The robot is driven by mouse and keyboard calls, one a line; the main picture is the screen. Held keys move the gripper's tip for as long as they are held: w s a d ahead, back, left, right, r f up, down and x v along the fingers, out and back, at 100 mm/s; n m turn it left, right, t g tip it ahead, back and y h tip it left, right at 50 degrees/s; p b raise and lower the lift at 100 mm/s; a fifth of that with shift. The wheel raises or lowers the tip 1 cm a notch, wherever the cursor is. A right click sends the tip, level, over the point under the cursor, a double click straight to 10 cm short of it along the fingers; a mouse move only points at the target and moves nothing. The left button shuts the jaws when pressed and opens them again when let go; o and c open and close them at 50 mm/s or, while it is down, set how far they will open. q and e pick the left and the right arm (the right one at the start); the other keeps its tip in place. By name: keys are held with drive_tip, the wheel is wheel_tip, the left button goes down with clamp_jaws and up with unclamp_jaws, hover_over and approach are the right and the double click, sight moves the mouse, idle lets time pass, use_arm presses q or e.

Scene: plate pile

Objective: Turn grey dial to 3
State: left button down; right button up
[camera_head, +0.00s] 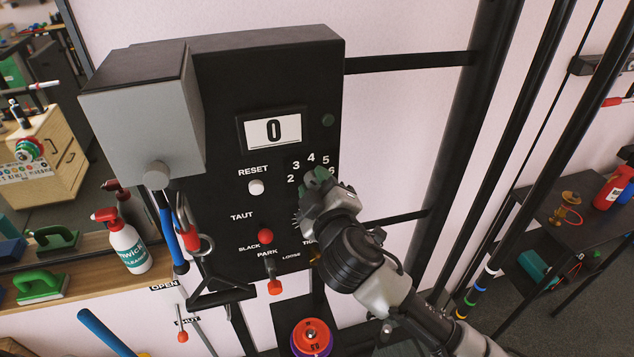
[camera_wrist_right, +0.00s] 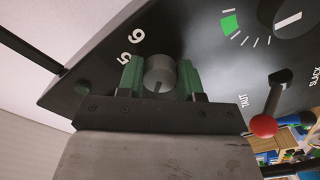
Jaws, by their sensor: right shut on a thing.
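The black control panel (camera_head: 220,100) fills the middle of the head view, with a display (camera_head: 273,131) reading 0. My right gripper (camera_head: 318,182) reaches its right side, over the dial ringed by numbers; 2, 3, 4, 5 and 6 show around it. In the right wrist view the round grey dial (camera_wrist_right: 160,72) sits between the green fingertips of the gripper, which are shut on its sides. A short dark line marks the dial's face; which number it points to, I cannot tell. The gripper hides the dial in the head view. My left gripper is not in view.
A white RESET button (camera_head: 256,187), a red-tipped TAUT lever (camera_head: 265,236) and a PARK lever (camera_head: 274,287) are left of and below my gripper. A grey box (camera_head: 145,115) juts out at the panel's left. A black post (camera_head: 465,130) stands on the right.

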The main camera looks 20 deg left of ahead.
drive_tip(key=shift+n, duration=0.4)
drive_tip(key=o, duration=0.9)
drive_tip(key=shift+s+d+f, duration=0.1)
drive_tip(key=shift+s+d, duration=0.1)
drive_tip(key=shift+s, duration=0.05)
drive_tip(key=b+v, duration=0.3)
drive_tip(key=v, duration=0.7)
drive_tip(key=shift+d+b, duration=0.1)
drive_tip(key=shift+b, duration=0.25)
